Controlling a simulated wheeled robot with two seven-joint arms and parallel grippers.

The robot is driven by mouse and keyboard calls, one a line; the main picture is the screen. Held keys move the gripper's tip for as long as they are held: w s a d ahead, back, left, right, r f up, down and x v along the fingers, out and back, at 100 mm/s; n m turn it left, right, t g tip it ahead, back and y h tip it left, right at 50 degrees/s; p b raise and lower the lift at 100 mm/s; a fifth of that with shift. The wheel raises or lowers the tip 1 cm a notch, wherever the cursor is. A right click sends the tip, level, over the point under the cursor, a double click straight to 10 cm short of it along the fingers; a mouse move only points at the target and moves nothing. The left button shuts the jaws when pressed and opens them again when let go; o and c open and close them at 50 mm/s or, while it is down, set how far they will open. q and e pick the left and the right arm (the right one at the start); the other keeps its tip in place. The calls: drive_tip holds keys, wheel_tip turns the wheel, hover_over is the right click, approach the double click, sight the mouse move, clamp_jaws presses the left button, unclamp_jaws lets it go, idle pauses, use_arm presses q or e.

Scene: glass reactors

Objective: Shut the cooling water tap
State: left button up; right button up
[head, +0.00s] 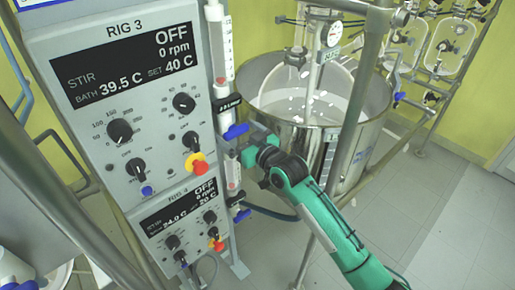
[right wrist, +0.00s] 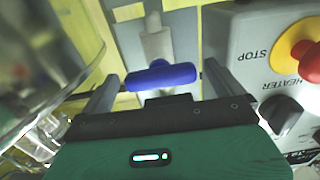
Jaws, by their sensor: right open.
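A blue tap handle (head: 236,131) sits on the vertical water line right of the Rig 3 panel. In the right wrist view the blue handle (right wrist: 160,76) lies crosswise to the pale fitting behind it. My green right gripper (head: 233,144) is just below and beside the handle in the head view. In the right wrist view my right gripper (right wrist: 162,82) is open, with one finger on each side of the handle and visible gaps. A second blue handle (head: 241,216) is lower, by the Rig 4 panel. My left gripper is not in view.
The Rig 3 panel (head: 150,28) with its red-yellow stop knob (head: 196,163) is close left of the gripper. The Rig 4 panel (head: 160,222) is below. A large steel vessel (head: 345,150) with glassware stands behind the arm. Floor is clear at right.

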drive_tip(key=b+v, duration=0.3)
drive_tip(key=v, duration=0.9)
drive_tip(key=shift+s, duration=0.2)
drive_tip(key=shift+d, duration=0.1)
